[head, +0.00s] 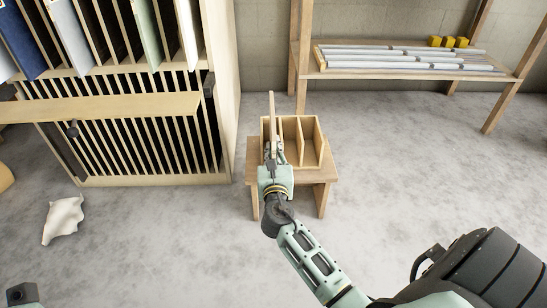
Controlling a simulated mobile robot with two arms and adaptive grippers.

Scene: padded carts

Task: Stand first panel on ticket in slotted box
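A slotted wooden box (318,138) with upright dividers stands on a small wooden stool (322,178). A thin, pale panel (272,112) stands upright, nearly edge-on to me, at the box's left slot, rising well above the dividers. My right gripper (271,150) is at the panel's near lower edge and appears shut on it; its fingers are small and partly hidden by my wrist. The panel's bottom edge is hidden, so I cannot tell whether it touches the box floor. No ticket can be made out. My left gripper is not in view.
A tall slatted rack (140,150) holds several coloured panels at left, with a wooden board (110,107) across its front. A shelf (400,73) with grey tubes and yellow blocks (449,42) stands behind right. A crumpled white cloth (63,219) lies on the floor.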

